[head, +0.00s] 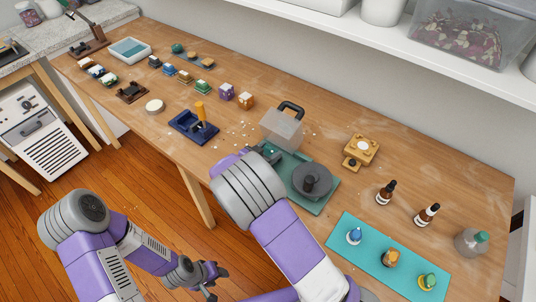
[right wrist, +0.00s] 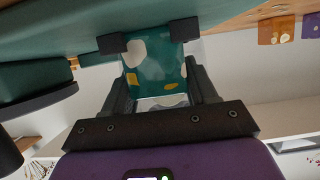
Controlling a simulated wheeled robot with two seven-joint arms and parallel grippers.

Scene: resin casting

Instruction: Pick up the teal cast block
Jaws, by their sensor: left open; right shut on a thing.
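The teal cast block (right wrist: 152,66), with white and yellow patches, is between the two dark fingers of my right gripper (right wrist: 148,36) in the right wrist view. The fingers are shut on its sides. In the head view my right gripper (head: 263,153) is over the left end of a green machine base (head: 325,205), beside its grey disc (head: 312,181). There the block is mostly hidden by my gripper and arm. I cannot tell whether it touches the base. My left gripper (head: 213,283) is open and empty, low in front of the table.
Colored blocks (head: 227,92) and a blue press (head: 194,126) are to the left. Brown dropper bottles (head: 386,192) and a turquoise mat (head: 343,229) with small items are to the right.

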